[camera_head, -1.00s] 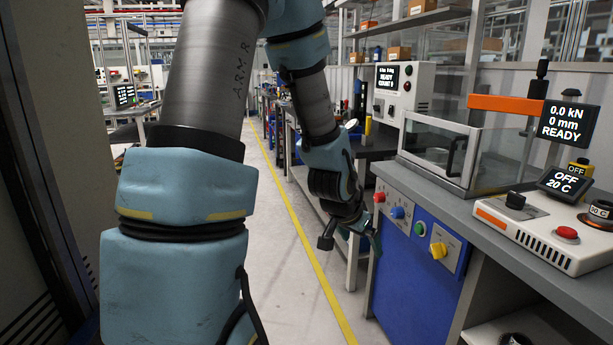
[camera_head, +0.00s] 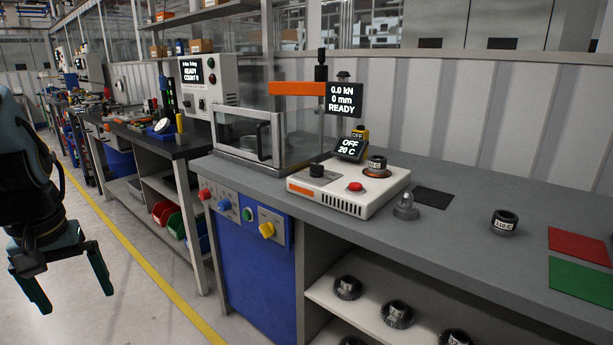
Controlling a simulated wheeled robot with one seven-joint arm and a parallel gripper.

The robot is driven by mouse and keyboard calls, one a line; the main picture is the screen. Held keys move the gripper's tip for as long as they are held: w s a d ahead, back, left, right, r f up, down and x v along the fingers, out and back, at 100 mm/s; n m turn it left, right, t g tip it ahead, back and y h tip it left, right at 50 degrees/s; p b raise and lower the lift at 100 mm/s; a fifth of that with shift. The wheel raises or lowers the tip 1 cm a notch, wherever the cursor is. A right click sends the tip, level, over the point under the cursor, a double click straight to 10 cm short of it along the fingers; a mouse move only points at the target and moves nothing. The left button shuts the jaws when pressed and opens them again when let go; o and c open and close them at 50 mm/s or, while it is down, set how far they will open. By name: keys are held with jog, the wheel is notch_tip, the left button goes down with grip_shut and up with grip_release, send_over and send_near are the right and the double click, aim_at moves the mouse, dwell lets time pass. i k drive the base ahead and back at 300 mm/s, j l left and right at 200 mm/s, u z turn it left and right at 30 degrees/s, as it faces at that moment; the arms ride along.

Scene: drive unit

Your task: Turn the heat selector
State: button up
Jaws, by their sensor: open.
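A white heater unit (camera_head: 345,200) stands on the grey bench to the right of the glass-fronted box. A black knob (camera_head: 316,171) is on its top left, with a red button (camera_head: 355,187) beside it. Its small tilted display (camera_head: 350,149) reads OFF and 20 C. A dark ring (camera_head: 376,163) with a tag sits on its orange-rimmed spot. Which control is the heat selector is not labelled legibly; the black knob looks likely. My gripper (camera_head: 64,280) is open and empty at the far left, over the floor, well apart from the heater.
A press with an orange bar (camera_head: 297,89) and a glass box (camera_head: 242,142) stands left of the heater. A blue cabinet (camera_head: 260,273) carries coloured knobs below. A ring tagged 110 C (camera_head: 503,223), red (camera_head: 580,245) and green (camera_head: 580,279) mats lie right. The floor aisle is free.

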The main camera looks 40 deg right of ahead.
aim_at(317, 170)
jog(key=i+l, duration=0.85)
jog(key=l, duration=0.15)
